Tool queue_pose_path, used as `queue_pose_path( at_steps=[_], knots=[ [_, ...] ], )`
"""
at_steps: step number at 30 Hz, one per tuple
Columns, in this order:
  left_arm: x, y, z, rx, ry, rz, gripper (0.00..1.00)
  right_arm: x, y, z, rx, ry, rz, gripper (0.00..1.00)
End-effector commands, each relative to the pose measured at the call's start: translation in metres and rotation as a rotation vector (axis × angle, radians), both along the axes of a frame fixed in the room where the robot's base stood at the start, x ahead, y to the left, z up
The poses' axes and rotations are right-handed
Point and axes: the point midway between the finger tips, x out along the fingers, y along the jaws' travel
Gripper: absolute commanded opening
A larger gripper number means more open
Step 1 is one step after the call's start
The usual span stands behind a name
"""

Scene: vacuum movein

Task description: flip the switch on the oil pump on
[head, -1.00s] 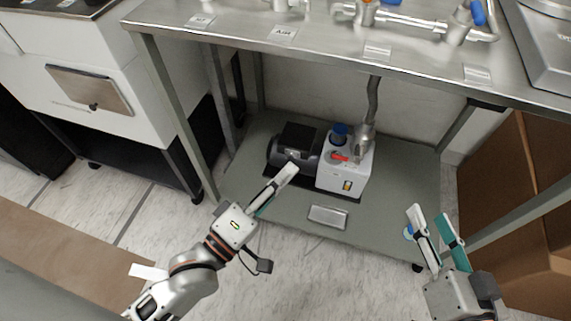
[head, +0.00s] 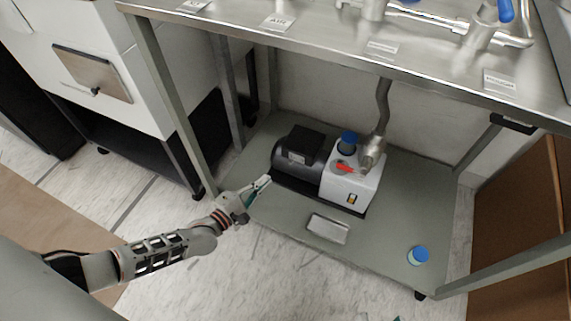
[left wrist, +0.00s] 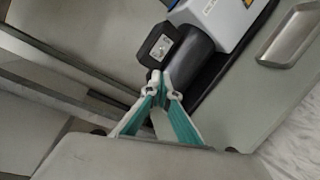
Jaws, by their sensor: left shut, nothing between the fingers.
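The oil pump stands on the lower shelf under the steel table, with a black motor (head: 291,163) at left and a white body (head: 350,187) at right. A small light panel (head: 297,158) shows on the black box of the motor; in the left wrist view this panel (left wrist: 160,47) seems to hold the switch, whose position I cannot make out. My left gripper (head: 266,180) is shut and empty, just left of and in front of the motor. Its fingertips (left wrist: 162,84) meet close below the panel in the left wrist view. Only a teal sliver, likely my right gripper, shows at the head view's bottom edge.
A metal plate (head: 328,229) lies on the shelf (head: 275,225) in front of the pump. A blue-capped bottle (head: 418,256) stands at the shelf's right front. A metal hose (head: 383,105) rises from the pump. A table leg (head: 172,105) stands left of my gripper.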

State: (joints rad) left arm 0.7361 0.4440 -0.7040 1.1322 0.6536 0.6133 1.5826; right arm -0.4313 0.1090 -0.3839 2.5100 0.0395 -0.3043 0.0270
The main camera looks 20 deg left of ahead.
Motion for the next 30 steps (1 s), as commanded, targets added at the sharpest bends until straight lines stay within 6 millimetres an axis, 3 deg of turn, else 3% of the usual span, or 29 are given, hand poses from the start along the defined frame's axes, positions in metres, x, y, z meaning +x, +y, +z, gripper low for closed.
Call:
queue_pose_path(
  at_steps=[14, 30],
  knots=[
    [0.005, 0.000, -0.003, -0.001, 0.003, 0.003, 0.00, -0.002, 0.003, -0.002, 0.014, 0.007, -0.002, 0.40],
    [0.079, -0.022, -0.018, 0.000, 0.006, 0.002, 0.00, -0.014, 0.028, -0.012, 0.243, 0.076, -0.076, 0.40]
  ],
)
